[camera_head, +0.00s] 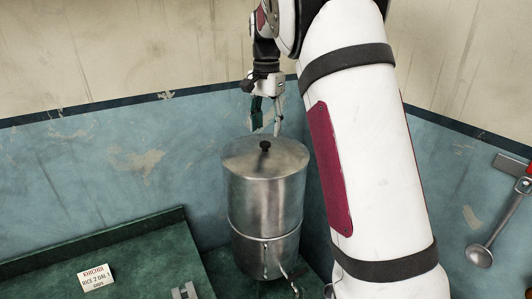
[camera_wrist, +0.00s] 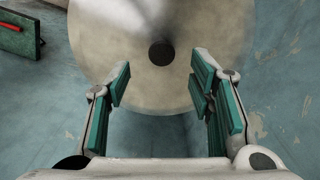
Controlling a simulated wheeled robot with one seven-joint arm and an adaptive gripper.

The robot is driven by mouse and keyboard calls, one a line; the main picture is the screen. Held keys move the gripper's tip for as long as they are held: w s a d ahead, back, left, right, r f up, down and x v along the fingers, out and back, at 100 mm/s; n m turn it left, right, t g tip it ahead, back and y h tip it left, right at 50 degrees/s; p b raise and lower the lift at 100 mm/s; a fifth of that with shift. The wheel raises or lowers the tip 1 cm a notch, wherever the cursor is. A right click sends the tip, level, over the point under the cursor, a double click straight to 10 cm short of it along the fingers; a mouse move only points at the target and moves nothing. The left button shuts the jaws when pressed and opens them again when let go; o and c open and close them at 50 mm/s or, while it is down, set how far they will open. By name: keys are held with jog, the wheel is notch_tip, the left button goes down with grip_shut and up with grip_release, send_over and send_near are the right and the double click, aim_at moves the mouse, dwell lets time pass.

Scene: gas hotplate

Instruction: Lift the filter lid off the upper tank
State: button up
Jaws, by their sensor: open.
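The upper tank (camera_head: 265,205) is a tall metal cylinder standing upright in the middle of the head view. The filter lid (camera_head: 245,153) is a round metal disc lying on top of it, with a small black knob (camera_head: 265,145) at its centre. My gripper (camera_head: 265,130) is above the lid, open and empty, its fingers pointing down. In the wrist view, the lid (camera_wrist: 115,60) fills the upper middle. The knob (camera_wrist: 161,53) lies beyond the open fingertips, roughly midway between them sideways. My gripper (camera_wrist: 160,80) is apart from the knob.
A lower tank section (camera_head: 262,255) with a tap is under the upper tank. A green counter (camera_head: 130,255) at the left bears a paper label card (camera_head: 96,278). A ladle (camera_head: 485,250) hangs on the right wall. Walls stand close behind the tank.

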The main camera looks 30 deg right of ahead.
aim_at(265, 143)
notch_tip(265, 143, down, 4)
jog(key=shift+a+f+p, duration=0.15)
jog(key=shift+f+p, duration=0.05)
jog(key=shift+p, duration=0.65)
jog(key=shift+f, duration=0.3)
jog(key=shift+c, duration=0.6)
grip_shut()
